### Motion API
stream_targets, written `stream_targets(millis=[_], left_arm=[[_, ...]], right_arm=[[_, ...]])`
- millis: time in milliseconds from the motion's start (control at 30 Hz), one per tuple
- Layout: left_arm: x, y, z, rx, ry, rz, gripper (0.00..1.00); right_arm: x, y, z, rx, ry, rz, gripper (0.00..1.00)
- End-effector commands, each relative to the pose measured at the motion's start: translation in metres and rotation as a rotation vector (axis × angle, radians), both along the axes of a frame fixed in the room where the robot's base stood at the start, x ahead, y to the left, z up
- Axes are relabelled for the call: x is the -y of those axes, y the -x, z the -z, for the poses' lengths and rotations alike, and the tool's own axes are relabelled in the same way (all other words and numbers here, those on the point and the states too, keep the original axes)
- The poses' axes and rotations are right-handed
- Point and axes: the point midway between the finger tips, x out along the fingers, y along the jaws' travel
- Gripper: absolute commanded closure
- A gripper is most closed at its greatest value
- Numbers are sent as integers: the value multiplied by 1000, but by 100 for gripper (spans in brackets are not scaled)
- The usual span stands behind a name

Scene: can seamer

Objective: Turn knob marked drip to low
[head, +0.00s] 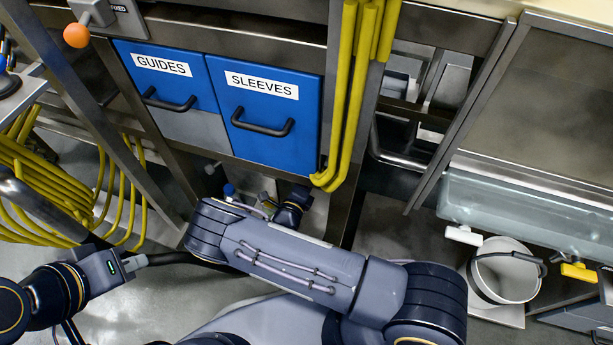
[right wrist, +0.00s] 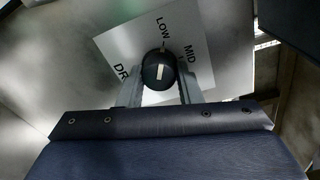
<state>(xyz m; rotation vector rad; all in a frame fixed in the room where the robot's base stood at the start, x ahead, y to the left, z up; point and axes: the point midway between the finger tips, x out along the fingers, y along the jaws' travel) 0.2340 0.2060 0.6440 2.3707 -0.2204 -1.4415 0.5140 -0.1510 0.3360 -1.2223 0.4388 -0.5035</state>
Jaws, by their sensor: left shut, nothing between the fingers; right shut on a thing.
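The drip knob (right wrist: 158,72) is round and black with a white pointer mark. It shows in the right wrist view on a pale label plate (right wrist: 125,45) printed LOW, MID and a partly hidden word starting DR. The pointer points up the picture, roughly toward LOW. My right gripper (right wrist: 161,84) is shut on the knob, one finger on each side. In the head view my right arm crosses the middle, and I cannot make out its fingers or the knob there. My left gripper (head: 135,263) is shut and empty at the lower left, away from the knob.
Blue drawers marked GUIDES (head: 168,80) and SLEEVES (head: 265,115) are above my right arm. Yellow pipes (head: 350,95) run down beside them. Coiled yellow hose (head: 60,190) hangs at left. A white bucket (head: 505,275) stands at right. Some bare floor shows around my left gripper.

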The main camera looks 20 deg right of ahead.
Motion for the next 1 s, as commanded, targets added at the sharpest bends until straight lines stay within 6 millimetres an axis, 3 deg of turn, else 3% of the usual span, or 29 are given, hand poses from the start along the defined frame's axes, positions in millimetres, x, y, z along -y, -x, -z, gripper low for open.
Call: stream_targets(millis=[400,433,567,867,1000], left_arm=[[0,0,0,0,0,0,100],[0,0,0,0,0,0,100],[0,0,0,0,0,0,100],[0,0,0,0,0,0,100],[0,0,-6,0,0,0,100]], right_arm=[[0,1,2,-11,6,-1,91],[0,1,2,-11,6,-1,66],[0,1,1,-8,6,0,49],[-1,1,0,-6,5,-1,46],[-9,11,-2,-6,5,-3,46]])
